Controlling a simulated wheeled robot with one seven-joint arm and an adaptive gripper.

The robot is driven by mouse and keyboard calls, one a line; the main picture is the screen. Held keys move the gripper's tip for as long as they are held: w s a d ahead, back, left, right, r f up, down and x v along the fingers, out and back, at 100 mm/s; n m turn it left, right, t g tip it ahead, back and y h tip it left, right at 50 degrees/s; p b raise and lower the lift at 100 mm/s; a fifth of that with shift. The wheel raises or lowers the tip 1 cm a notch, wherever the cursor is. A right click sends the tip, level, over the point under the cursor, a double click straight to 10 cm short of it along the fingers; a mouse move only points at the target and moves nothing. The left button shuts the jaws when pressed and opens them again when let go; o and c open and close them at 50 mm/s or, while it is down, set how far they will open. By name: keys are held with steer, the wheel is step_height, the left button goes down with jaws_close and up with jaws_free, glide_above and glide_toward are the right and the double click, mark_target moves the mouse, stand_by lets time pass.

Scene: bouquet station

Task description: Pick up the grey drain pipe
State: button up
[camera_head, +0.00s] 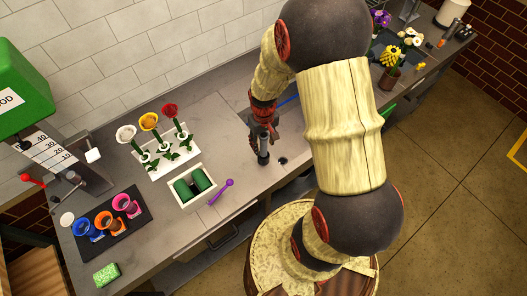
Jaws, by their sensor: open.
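The grey drain pipe (263,151) appears as a short upright dark grey cylinder on the counter near the middle of the view. My gripper (262,132) is pointed down right at its upper end. The fingers are small and dark here, and they partly hide the top of the pipe. My gripper is open. I cannot tell whether the pipe stands between the fingers or just beside them.
A dark round hole (283,161) is right of the pipe. A white rack of flowers (166,163) stands behind. My arm hides the counter's middle right.

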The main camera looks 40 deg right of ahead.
steer(key=shift+f, duration=0.45)
steer(key=shift+c, duration=0.7)
jaws_close()
